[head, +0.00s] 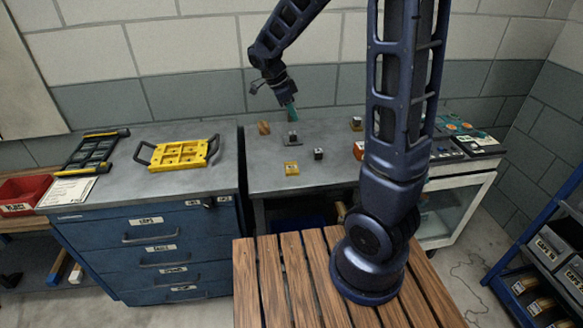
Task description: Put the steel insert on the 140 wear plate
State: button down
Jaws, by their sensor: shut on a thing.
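My gripper (292,116) hangs over the rear of the grey bench top, its teal fingers pointing down. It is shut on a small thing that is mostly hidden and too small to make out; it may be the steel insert. Just below the fingertips, a grey plate (292,142) with a dark piece on it lies on the bench. I cannot tell whether the held thing touches it. A yellow plate (291,168) lies nearer the front, and a small dark block (319,154) stands to its right. No plate's number is readable, so I cannot tell which is the 140 wear plate.
A wooden block (264,128) lies left of the grey plate. A yellow handled frame (180,154) and a black rack (95,150) lie on the blue drawer cabinet (150,245). A red bin (24,193) is at far left. The bench's front left is clear.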

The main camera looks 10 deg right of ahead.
aim_at(295, 167)
jog(key=shift+s+f, duration=0.15)
jog(key=shift+f, duration=0.2)
notch_tip(295, 167, down, 19)
jog(key=shift+f, duration=0.15)
dwell(0.4)
jog(key=shift+f, duration=0.15)
jog(key=c, duration=1.1)
grip_release()
